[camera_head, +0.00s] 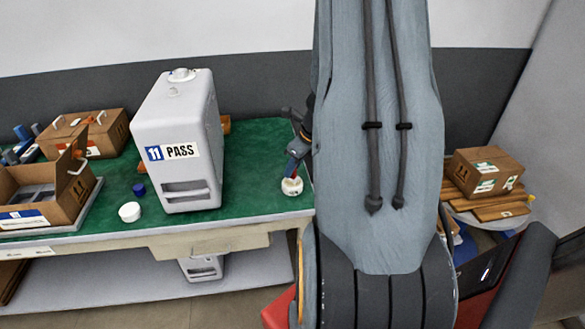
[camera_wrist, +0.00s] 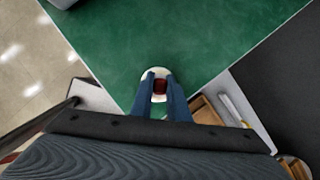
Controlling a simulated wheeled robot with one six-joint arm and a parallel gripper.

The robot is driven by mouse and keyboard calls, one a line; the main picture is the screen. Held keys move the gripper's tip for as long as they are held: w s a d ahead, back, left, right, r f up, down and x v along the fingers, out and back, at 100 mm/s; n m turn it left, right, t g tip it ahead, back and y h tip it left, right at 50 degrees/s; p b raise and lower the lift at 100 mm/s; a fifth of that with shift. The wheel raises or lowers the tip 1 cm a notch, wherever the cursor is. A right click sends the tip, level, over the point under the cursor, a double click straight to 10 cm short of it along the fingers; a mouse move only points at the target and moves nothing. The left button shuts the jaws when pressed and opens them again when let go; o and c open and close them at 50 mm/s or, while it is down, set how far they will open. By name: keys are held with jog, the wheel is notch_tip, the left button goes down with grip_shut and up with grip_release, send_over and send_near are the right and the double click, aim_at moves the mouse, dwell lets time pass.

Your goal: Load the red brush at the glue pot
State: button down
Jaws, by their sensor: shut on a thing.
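My gripper (camera_wrist: 160,87) is shut on the red brush (camera_wrist: 159,85), which shows as a dark red piece between the blue fingertips in the wrist view. In the head view my gripper (camera_head: 294,166) points down at the right end of the green bench. A small white pot (camera_head: 292,187), which looks like the glue pot, stands directly below it. In the wrist view the white rim of the pot (camera_wrist: 147,98) shows around the fingertips. The brush's lower end is hidden, so I cannot tell whether it touches the glue.
A grey canister (camera_head: 178,140) marked "11 PASS" stands on the green bench (camera_head: 250,180), left of the pot. A white cap (camera_head: 130,212) and a blue cap (camera_head: 139,190) lie further left. Cardboard boxes (camera_head: 88,135) stand at far left.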

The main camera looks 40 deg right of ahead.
notch_tip(320, 180, up, 7)
jog(key=p, duration=0.7)
jog(key=shift+p, duration=0.3)
dwell(0.8)
